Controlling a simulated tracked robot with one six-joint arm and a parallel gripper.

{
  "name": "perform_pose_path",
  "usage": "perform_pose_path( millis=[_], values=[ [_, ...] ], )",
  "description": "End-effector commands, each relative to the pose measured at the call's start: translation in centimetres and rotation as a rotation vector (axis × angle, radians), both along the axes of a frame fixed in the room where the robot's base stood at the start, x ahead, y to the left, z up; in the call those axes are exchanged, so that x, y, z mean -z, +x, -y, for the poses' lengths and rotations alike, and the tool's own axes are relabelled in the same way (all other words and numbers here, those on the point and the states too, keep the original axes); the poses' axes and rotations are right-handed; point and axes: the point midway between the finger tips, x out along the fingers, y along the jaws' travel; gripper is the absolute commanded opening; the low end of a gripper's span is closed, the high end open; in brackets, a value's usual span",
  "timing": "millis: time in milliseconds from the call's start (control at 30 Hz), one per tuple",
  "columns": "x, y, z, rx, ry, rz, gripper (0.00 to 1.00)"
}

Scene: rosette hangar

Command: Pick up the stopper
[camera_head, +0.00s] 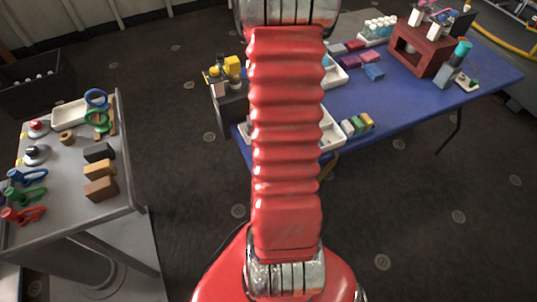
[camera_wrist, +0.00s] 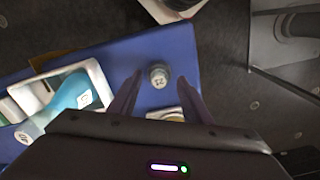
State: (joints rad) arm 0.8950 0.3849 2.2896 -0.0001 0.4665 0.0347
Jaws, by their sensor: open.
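A small grey round piece with a pale, marked top (camera_wrist: 159,76), which looks like the stopper, stands on the blue table (camera_wrist: 125,55) in the wrist view. My gripper (camera_wrist: 160,79) is open, with one dark finger on each side of this piece in the picture. I cannot tell whether the fingers are level with it or above it. No contact shows. In the head view I cannot make out this piece for sure, and my red arm covers the middle. My gripper is not visible there.
In the wrist view, a white tray (camera_wrist: 32,92) with a cyan item (camera_wrist: 76,92) lies left. A pale square object (camera_wrist: 160,114) is partly hidden by my gripper. In the head view, a dark red box (camera_head: 425,48) stands on the blue table; a grey cart (camera_head: 60,205) stands left.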

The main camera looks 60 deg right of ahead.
Motion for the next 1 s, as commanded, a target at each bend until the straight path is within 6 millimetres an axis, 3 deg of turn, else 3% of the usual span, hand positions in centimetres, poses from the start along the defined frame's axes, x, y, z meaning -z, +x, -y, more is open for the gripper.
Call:
perform_pose_path(
  millis=[467, 1000],
  values=[
    [-0.03, 0.01, -0.03, -0.001, 0.0, 0.0, 0.44],
    [-0.03, 0.03, -0.05, -0.001, 0.001, -0.001, 0.06]
  ],
)
